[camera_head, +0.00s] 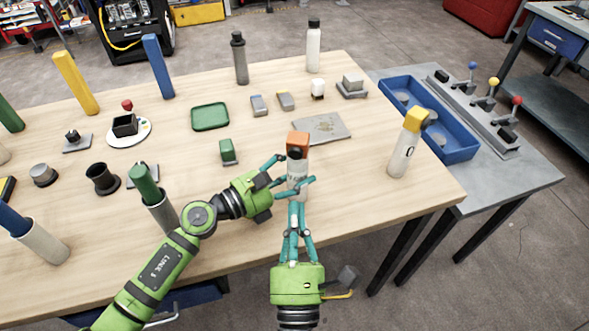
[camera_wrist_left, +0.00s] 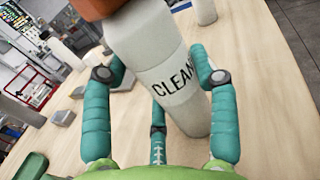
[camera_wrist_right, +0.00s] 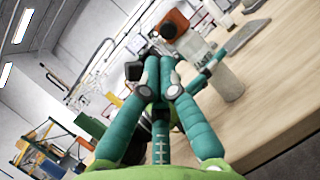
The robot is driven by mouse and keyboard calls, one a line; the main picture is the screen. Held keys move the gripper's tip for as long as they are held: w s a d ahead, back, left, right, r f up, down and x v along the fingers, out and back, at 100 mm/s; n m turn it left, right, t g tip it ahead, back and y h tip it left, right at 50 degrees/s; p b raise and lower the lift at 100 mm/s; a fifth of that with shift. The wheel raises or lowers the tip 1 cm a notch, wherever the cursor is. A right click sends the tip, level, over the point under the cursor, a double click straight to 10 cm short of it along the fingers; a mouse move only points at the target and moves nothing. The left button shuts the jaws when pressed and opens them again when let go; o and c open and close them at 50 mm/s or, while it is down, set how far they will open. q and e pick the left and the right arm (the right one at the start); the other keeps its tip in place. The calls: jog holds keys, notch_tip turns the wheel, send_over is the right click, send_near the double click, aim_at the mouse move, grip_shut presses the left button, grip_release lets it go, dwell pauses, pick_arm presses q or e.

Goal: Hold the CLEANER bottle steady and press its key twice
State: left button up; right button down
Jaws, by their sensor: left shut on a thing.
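The CLEANER bottle (camera_head: 298,168) is white-grey with an orange head (camera_head: 298,138) that has a dark round spot on the side facing me. It stands near the table's front edge. My left gripper (camera_head: 293,182) is shut around its body. The lettering "CLEAN" shows on the bottle (camera_wrist_left: 165,70) between the fingers in the left wrist view, where the head is cut off at the top. My right gripper (camera_head: 296,208) has its fingers together and empty, in front of and below the orange head. In the right wrist view, the head (camera_wrist_right: 175,22) is beyond the fingertips.
A yellow-capped bottle (camera_head: 403,150) stands to the right on the wooden table (camera_head: 350,195). A grey plate (camera_head: 335,128) lies behind the CLEANER bottle, and a small green block (camera_head: 227,151) is to its left. A green-topped cylinder (camera_head: 160,208) stands beside my left arm.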

aim_at(294, 169)
jog(key=shift+w+a+r+n+y, duration=0.2)
jog(key=shift+w+n+y, duration=1.25)
jog(key=shift+n, duration=3.1)
jog(key=shift+w+d+r+n+y, duration=0.1)
jog(key=shift+w+r+n+y, duration=0.35)
jog(key=shift+w+n+y, duration=2.6)
jog(key=shift+s+a+r+n+y, duration=0.1)
jog(key=shift+s+r+n, duration=0.3)
jog(key=shift+n, duration=5.7)
jog(key=shift+f, duration=0.1)
jog(key=shift+w, duration=0.35)
jog(key=shift+s, duration=0.45)
jog(key=s+a, duration=0.1)
jog(key=s, duration=0.5)
